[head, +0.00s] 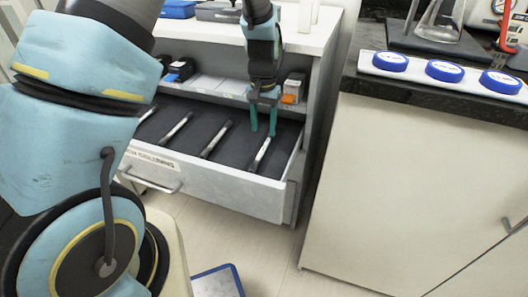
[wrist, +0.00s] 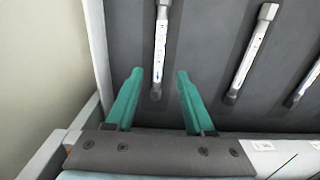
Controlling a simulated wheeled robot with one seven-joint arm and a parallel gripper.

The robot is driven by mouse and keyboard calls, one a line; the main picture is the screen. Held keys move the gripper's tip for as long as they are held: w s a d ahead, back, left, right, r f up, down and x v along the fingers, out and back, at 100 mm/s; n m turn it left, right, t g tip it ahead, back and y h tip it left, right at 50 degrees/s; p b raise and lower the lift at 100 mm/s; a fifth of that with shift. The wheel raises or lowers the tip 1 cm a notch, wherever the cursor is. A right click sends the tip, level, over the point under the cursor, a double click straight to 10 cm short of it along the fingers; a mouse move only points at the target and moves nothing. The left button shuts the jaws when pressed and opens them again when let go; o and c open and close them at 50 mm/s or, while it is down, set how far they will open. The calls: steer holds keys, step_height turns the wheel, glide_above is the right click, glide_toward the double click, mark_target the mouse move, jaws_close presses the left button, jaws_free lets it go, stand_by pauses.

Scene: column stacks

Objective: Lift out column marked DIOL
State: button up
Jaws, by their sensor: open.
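Several slim metal columns with pale labels lie in grooves in an open drawer's dark insert. In the head view, the rightmost column (head: 260,155) lies just below my gripper (head: 263,132), whose two teal fingers point down. I cannot tell the exact height gap. A second column (wrist: 248,55) lies to its right, and another (wrist: 304,86) is at the right edge. The label lettering is too small to read, so I cannot tell which is DIOL.
The open drawer (head: 215,190) has a label and handle on its front. Its side wall stands close beside the rightmost column. A shelf above holds small boxes (head: 292,88).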

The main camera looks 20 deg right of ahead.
mark_target(263, 148)
steer(key=shift+f, duration=0.85)
steer(key=f, duration=0.4)
steer(key=shift+s+a+f, duration=0.1)
steer(key=shift+s+a, duration=0.1)
steer(key=shift+s, duration=0.15)
steer(key=shift+f, duration=0.6)
steer(key=shift+c, duration=0.2)
jaws_close()
